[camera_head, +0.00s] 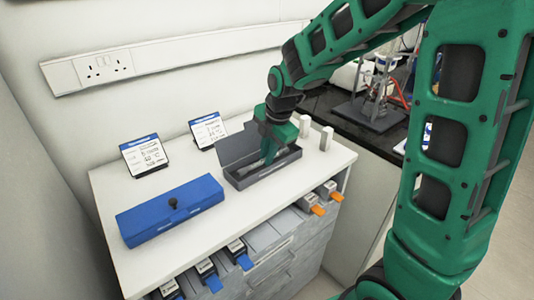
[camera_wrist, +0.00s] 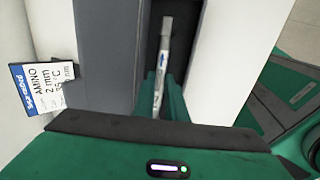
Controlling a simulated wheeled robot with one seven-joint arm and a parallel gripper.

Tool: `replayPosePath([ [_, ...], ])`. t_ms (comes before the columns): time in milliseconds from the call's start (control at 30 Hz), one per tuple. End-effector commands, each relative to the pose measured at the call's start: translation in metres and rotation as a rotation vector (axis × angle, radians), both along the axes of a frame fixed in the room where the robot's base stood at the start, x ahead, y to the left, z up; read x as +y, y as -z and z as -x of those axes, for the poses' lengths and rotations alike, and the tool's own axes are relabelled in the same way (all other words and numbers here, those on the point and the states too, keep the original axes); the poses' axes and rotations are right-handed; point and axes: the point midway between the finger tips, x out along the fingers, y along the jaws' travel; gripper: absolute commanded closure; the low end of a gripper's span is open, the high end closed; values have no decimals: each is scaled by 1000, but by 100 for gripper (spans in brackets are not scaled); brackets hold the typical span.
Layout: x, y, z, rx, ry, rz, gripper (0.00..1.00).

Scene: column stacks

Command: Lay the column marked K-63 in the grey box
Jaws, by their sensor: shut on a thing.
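The grey box (camera_head: 240,181) stands open on the white counter, its lid raised at the back. My gripper (camera_head: 271,152) reaches down into it, fingers inside. In the wrist view my gripper (camera_wrist: 160,105) is shut on a slim silver-white column (camera_wrist: 166,45) with a blue arrow mark. The column points along the box's length, over or in its dark interior; whether it touches the floor of the box I cannot tell. Its marking is too small to read, so I cannot confirm K-63.
A closed blue box (camera_head: 170,212) with a black knob lies to the left. Two label cards (camera_head: 145,156) (camera_head: 208,131) stand behind. Two small white pieces (camera_head: 326,138) (camera_head: 305,126) stand to the right. Below the counter edge are drawers with blue (camera_head: 208,275) and orange (camera_head: 318,210) tabs.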

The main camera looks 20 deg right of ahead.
Motion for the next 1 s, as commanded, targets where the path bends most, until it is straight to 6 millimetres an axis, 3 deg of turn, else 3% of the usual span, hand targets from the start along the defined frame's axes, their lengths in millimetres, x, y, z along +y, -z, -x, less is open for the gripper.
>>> replayPosePath([
  [67,0,1,0,-1,0,0,100],
  [100,0,1,0,-1,0,0,79],
  [167,0,1,0,0,0,0,66],
  [633,-2,-4,4,7,2,1,66],
  [1000,-6,-69,15,-5,0,-1,66],
])
